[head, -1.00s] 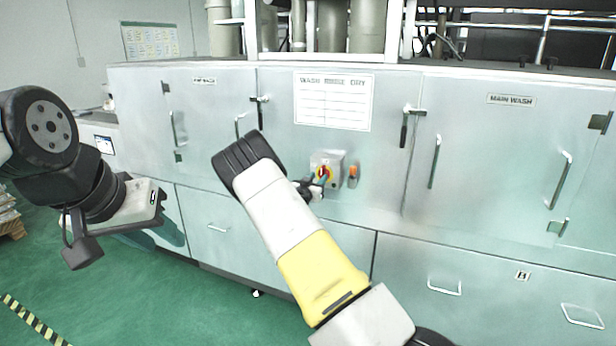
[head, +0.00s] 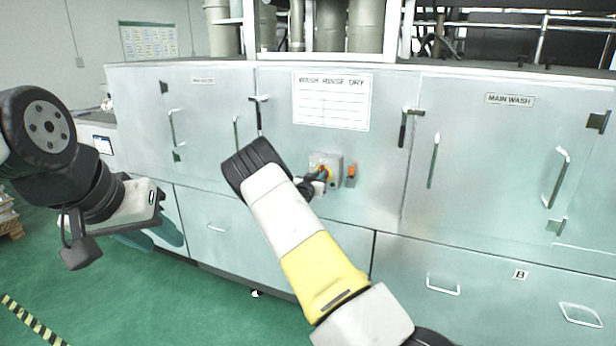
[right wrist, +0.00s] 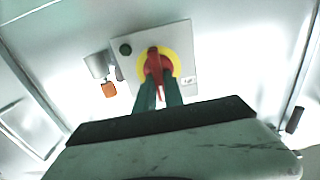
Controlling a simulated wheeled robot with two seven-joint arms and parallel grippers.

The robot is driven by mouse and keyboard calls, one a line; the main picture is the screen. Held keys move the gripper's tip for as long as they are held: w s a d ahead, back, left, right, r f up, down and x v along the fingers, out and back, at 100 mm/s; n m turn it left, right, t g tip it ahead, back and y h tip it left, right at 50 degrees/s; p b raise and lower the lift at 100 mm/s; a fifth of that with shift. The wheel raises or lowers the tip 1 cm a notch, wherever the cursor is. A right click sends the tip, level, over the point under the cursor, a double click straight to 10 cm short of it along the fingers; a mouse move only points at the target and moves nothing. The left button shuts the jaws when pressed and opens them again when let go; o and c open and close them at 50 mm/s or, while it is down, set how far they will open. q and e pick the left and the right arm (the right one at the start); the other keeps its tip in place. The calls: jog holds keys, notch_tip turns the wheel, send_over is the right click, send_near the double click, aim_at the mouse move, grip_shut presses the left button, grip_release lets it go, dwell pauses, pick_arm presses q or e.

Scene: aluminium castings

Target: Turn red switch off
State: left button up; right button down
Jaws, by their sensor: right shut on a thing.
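The red switch (right wrist: 154,62) is a rotary handle on a round yellow plate, set in a grey box on the washer's front. In the right wrist view its handle stands nearly upright. My right gripper (right wrist: 158,94) has its two dark green fingers on either side of the handle's lower end and is shut on it. In the head view the right gripper (head: 318,178) is at the switch box (head: 333,163), and it hides most of the switch. My left gripper (head: 150,238) hangs at the left, empty, with its green fingers apart, away from the panel.
An orange-and-grey fitting (head: 351,172) sits on the panel just right of the box. Door handles (head: 433,160) and latches stick out from the steel front (head: 380,210). Green floor (head: 205,310) lies clear in front.

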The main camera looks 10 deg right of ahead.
jog(key=shift+n, duration=0.4)
jog(key=shift+w+a+f+n, duration=0.1)
jog(key=shift+a+f+n, duration=0.1)
jog(key=shift+n, duration=2.65)
jog(key=shift+w+a+f+n, duration=0.15)
jog(key=shift+n, duration=2.75)
jog(key=shift+w+a+f+n, duration=0.1)
jog(key=shift+a+f+n, duration=0.1)
jog(key=shift+n, duration=2.65)
jog(key=c, duration=1.4)
grip_release()
jog(key=shift+c, duration=0.2)
